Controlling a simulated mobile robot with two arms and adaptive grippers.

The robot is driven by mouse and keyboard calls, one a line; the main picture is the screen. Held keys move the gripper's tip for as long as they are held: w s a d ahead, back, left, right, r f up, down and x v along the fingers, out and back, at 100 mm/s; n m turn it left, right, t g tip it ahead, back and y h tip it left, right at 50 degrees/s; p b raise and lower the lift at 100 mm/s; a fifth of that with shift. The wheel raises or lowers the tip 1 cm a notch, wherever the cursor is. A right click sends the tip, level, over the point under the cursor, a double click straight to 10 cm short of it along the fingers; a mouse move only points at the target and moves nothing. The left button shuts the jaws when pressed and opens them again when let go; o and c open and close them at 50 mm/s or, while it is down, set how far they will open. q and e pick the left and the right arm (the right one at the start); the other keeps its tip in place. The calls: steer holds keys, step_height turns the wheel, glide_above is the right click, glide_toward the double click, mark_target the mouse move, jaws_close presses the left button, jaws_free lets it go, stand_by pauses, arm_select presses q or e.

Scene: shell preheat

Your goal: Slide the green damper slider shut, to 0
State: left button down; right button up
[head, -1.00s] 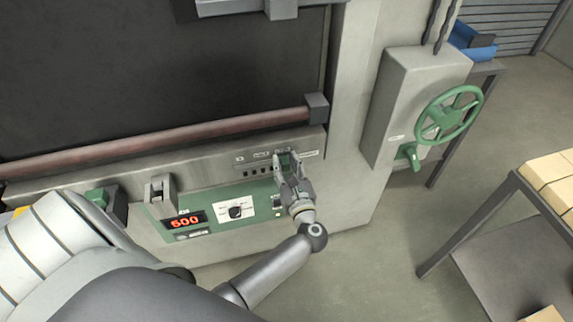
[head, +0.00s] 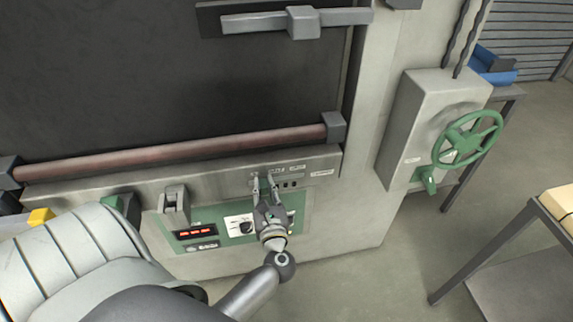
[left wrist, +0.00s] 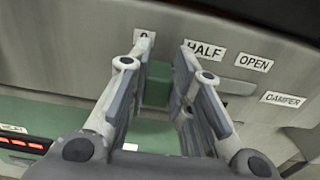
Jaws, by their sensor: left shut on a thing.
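The green damper slider (left wrist: 158,85) shows in the left wrist view as a green block between my left gripper's two fingers. It sits just below and slightly right of the "0" label (left wrist: 143,36), left of the "HALF" label (left wrist: 205,50). My left gripper (head: 265,184) is shut on the slider at the oven's front panel; it also shows in the left wrist view (left wrist: 164,62). In the head view the fingers mostly hide the slider. The "OPEN" label (left wrist: 254,62) and the "DAMPER" label (left wrist: 283,99) are further right. My right gripper is not in view.
A green control panel with a dial (head: 240,226) and a red display (head: 195,233) lies below and left of the gripper. A reddish bar (head: 170,155) runs above. A green handwheel (head: 468,138) is at the right.

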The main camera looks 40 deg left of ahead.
arm_select(q)
steer(key=shift+s+a+f, duration=0.1)
steer(key=shift+s+a, duration=0.65)
steer(key=shift+s, duration=0.15)
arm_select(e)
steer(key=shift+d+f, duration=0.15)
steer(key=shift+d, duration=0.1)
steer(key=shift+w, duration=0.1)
arm_select(q)
steer(key=c, duration=1.3)
jaws_free()
steer(key=shift+s, duration=0.15)
steer(key=v, duration=1.2)
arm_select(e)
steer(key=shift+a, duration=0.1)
